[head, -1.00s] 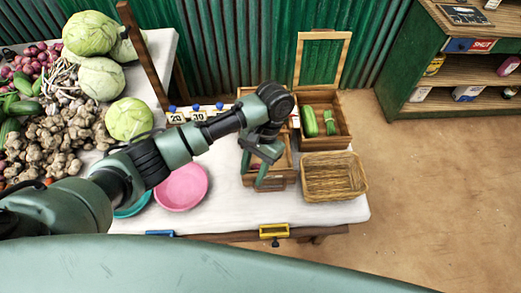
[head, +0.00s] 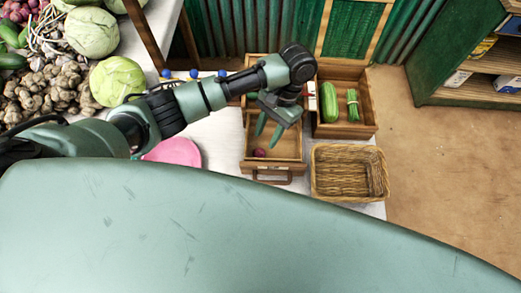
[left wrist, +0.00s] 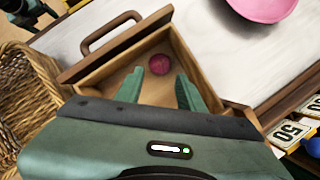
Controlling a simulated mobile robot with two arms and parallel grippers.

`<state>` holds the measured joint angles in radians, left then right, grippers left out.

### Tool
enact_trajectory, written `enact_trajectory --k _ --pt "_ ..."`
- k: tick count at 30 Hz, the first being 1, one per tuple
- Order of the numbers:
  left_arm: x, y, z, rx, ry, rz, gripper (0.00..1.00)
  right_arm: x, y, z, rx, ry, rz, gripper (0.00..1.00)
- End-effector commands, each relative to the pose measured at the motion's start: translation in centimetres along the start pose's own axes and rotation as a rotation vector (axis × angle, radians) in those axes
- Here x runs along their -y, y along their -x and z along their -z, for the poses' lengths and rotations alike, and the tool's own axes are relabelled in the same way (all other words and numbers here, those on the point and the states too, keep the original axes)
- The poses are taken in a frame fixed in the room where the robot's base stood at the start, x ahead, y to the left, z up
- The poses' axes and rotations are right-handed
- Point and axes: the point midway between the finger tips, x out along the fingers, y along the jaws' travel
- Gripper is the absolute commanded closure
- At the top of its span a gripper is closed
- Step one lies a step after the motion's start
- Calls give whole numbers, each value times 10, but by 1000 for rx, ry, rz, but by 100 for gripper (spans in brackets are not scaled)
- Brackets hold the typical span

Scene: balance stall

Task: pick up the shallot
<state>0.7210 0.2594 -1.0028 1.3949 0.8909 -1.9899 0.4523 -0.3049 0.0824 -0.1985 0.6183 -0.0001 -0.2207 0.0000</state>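The shallot (head: 260,153) is small, round and dark red. It lies on the floor of an open wooden drawer (head: 292,172), near the handle end, and shows in the left wrist view too (left wrist: 160,64). My left gripper (head: 268,136) is above the drawer with its two green fingers apart and nothing between them. In the left wrist view the left fingertips (left wrist: 156,80) point toward the shallot, which sits just beyond them, apart from both. My right gripper is not in view.
A wicker basket (head: 345,172) stands right of the drawer. Behind it a wooden crate (head: 368,117) holds a cucumber (head: 329,101) and a green bundle (head: 353,105). A pink bowl (head: 175,152) sits left of the drawer. Price cards (left wrist: 290,132) lie near the drawer's far side.

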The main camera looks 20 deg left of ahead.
Motion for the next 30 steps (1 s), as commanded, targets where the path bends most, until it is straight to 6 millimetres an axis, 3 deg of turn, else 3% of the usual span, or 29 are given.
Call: enact_trajectory --k 15,23,24,28,30 --pt "1 -65 4 2 -1 2 62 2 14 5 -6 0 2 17" --pt "1 -70 4 1 -1 2 62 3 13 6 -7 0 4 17" --pt "1 -69 4 1 -1 2 64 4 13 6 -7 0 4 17" --pt "1 -69 4 1 -1 2 100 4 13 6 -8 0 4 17" --pt "1 -69 4 1 -1 2 100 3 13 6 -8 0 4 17"
